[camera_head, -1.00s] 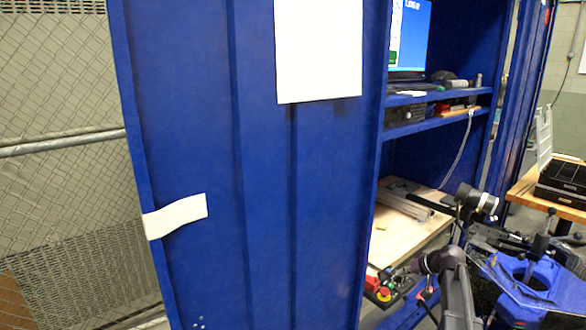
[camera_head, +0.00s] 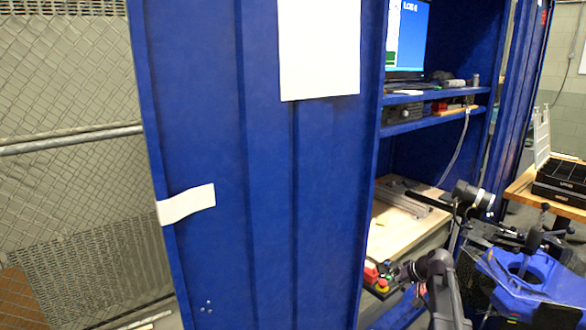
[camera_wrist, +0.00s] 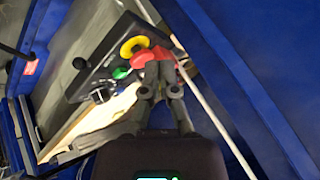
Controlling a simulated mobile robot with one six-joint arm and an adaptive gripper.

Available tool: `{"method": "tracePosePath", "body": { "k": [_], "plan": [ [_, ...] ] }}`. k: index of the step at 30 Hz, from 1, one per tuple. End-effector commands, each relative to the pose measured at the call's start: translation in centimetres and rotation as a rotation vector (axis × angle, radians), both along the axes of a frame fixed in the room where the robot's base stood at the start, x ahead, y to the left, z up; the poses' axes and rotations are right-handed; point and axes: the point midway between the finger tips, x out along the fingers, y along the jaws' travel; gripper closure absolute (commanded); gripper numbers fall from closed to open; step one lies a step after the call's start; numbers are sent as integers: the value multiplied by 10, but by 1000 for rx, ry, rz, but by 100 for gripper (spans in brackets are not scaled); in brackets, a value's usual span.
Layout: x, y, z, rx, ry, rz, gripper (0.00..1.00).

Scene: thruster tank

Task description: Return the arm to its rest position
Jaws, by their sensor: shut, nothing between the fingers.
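My gripper (camera_wrist: 160,65) shows in the wrist view with its two fingers close together and nothing held between them. The fingertips overlap a red part of a dark control box (camera_wrist: 88,68) that has a yellow ring, a green button and a black knob. I cannot tell whether they touch it. My arm (camera_head: 445,290) shows at the lower right of the head view, bent in front of the blue cabinet. My gripper cannot be clearly made out there.
A large blue cabinet door (camera_head: 270,200) fills the middle of the head view. To its right are shelves with a monitor (camera_head: 408,40) and a wooden work surface (camera_head: 395,235). A wire fence (camera_head: 70,70) stands at left. A table with black trays (camera_head: 560,180) is at far right.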

Motion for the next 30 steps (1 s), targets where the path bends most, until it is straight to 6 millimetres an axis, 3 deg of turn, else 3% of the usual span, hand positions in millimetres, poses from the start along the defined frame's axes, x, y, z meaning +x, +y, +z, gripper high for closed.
{"method": "tracePosePath", "body": {
  "k": [8, 18, 30],
  "plan": [
    [-45, 50, -15, -77, 115, 31, 100],
    [-144, 123, -36, -290, 332, 48, 100],
    [-220, 152, -43, -490, 452, 10, 100]
  ]
}}
